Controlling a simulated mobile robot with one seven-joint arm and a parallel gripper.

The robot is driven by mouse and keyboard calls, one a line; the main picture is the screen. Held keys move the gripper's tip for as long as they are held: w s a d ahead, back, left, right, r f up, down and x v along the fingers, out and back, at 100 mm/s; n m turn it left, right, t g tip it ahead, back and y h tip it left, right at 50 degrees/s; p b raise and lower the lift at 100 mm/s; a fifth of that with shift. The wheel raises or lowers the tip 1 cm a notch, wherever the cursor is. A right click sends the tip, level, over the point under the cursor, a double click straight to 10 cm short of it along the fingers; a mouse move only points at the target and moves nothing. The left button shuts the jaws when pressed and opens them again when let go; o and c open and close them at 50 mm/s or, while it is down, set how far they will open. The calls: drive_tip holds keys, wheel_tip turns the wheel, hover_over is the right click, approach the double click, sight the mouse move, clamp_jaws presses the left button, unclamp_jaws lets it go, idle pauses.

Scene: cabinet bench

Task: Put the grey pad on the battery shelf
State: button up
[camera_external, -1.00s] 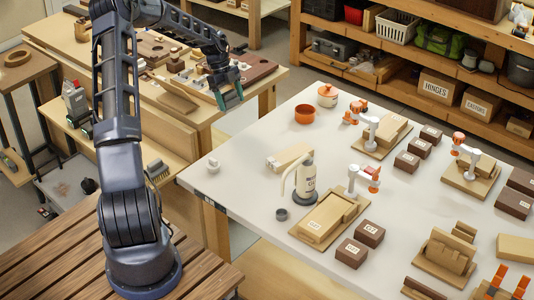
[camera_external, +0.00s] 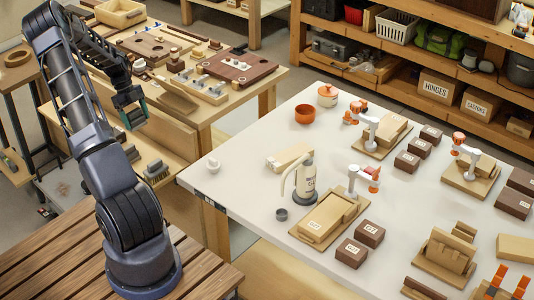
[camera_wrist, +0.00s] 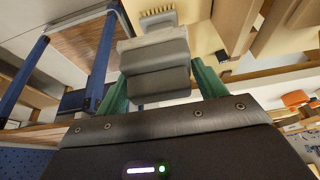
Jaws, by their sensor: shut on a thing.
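My gripper (camera_external: 132,118) hangs above the near side of the back-left workbench. In the wrist view its green fingers (camera_wrist: 160,92) are shut on a grey block (camera_wrist: 160,80), which seems to be the grey pad. A lighter grey piece (camera_wrist: 152,48) shows just beyond the block; I cannot tell whether it is part of it. In the external view the block is too small to make out between the fingers. No shelf is clearly marked as the battery shelf. A low wooden ledge (camera_external: 180,157) runs along the near side of the workbench, below my gripper.
A bristled brush (camera_external: 157,170) lies on the ledge; bristles also show in the wrist view (camera_wrist: 155,18). Wooden boards and a light wooden box (camera_external: 120,14) occupy the workbench. The white table (camera_external: 235,190) at right carries several blocks, clamps and a bottle (camera_external: 306,175).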

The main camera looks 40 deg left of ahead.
wheel_tip(320, 180, down, 20)
drive_tip(key=shift+a, duration=0.1)
idle(0.7)
drive_tip(key=shift+f, duration=0.15)
drive_tip(key=o, duration=1)
drive_tip(key=v, duration=1.2)
drive_tip(key=shift+r, duration=0.25)
